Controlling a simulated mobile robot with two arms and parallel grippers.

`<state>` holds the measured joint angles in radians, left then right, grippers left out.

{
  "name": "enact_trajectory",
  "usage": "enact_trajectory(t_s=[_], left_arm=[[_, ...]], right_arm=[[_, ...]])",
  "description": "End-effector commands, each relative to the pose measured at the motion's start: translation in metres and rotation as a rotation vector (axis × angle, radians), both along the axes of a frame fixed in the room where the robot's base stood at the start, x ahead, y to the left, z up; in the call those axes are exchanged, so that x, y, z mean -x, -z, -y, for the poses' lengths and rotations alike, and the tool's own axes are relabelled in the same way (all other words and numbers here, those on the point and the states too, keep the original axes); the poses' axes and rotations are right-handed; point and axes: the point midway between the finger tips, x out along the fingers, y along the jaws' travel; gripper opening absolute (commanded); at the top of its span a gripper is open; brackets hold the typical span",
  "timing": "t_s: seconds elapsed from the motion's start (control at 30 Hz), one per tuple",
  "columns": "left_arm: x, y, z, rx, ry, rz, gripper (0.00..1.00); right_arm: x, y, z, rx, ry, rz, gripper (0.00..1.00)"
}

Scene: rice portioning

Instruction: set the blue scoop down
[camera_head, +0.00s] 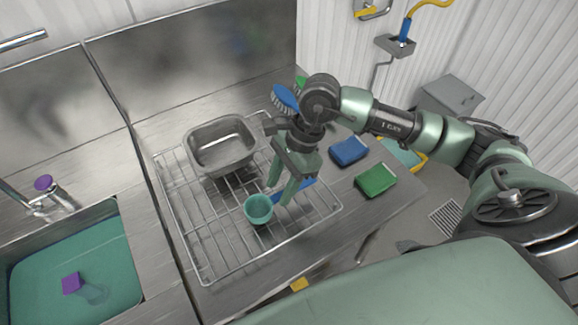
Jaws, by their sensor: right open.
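The blue scoop has a teal-blue cup (257,209) and a blue handle that reaches up and to the right. It appears to rest on the wire rack (202,258). My right gripper (280,192) is open and points down, its fingers close around the handle beside the cup. The fingers hide part of the handle, and I cannot tell whether they touch it. My left gripper is not in view.
A steel pan (221,146) stands on the rack's back part. Blue (349,151) and green (376,181) sponges lie to the right. A blue brush (285,98) is behind my gripper. A water-filled sink (60,250) is at left. The rack's front is clear.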

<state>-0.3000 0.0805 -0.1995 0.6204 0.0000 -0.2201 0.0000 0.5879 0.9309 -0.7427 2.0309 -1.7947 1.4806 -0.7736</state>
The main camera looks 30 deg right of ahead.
Motion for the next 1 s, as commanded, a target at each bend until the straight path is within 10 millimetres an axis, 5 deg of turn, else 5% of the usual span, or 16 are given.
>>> enact_trajectory(t_s=[0.4,1.0], left_arm=[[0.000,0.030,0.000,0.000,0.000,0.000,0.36],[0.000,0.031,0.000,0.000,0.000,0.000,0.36]], right_arm=[[-0.002,-0.072,0.030,0.002,0.001,0.004,0.41],[-0.001,-0.082,0.033,0.001,0.000,0.000,0.41]])
